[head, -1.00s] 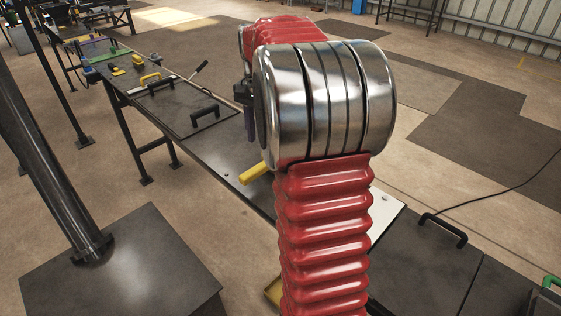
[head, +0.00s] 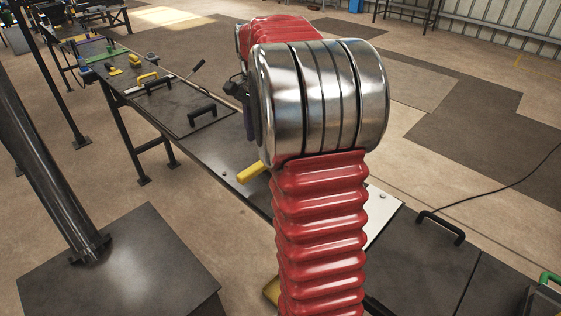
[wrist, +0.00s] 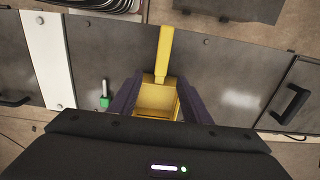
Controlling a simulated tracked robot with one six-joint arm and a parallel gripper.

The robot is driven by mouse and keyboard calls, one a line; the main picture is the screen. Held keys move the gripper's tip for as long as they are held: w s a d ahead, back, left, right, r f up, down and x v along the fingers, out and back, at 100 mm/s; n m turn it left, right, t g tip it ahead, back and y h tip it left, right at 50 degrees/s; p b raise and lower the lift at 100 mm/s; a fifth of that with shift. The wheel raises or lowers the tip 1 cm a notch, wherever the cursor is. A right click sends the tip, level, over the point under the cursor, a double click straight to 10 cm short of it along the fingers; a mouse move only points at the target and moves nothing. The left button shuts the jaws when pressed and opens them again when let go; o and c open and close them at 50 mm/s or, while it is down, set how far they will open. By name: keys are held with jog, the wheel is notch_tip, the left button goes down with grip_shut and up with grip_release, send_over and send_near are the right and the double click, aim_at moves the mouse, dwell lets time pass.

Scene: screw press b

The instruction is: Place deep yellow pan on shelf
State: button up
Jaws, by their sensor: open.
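The deep yellow pan (wrist: 158,98) shows in the wrist view with its square box-like body between my gripper's fingers and its long handle pointing up the picture. In the head view only its yellow handle (head: 251,171) sticks out left of my arm, over the bench; my arm hides the body. My gripper (wrist: 160,97) is open, with one dark purple finger on each side of the pan body. Whether either finger touches it I cannot tell. In the head view my gripper is mostly hidden behind my arm. I cannot make out which thing is the shelf.
A long dark bench (head: 215,158) runs diagonally, with black handles and small tools farther along. A dark block with a post (head: 118,265) stands at left. In the wrist view a green-tipped part (wrist: 104,101) lies left of the pan and a black handle (wrist: 291,104) lies right.

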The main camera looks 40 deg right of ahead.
aim_at(260, 166)
notch_tip(260, 166, down, 6)
jog(key=shift+f, duration=0.1)
dwell(0.4)
jog(key=shift+w+f, duration=0.2)
jog(key=shift+f, duration=2.35)
jog(key=shift+c, duration=0.5)
grip_shut()
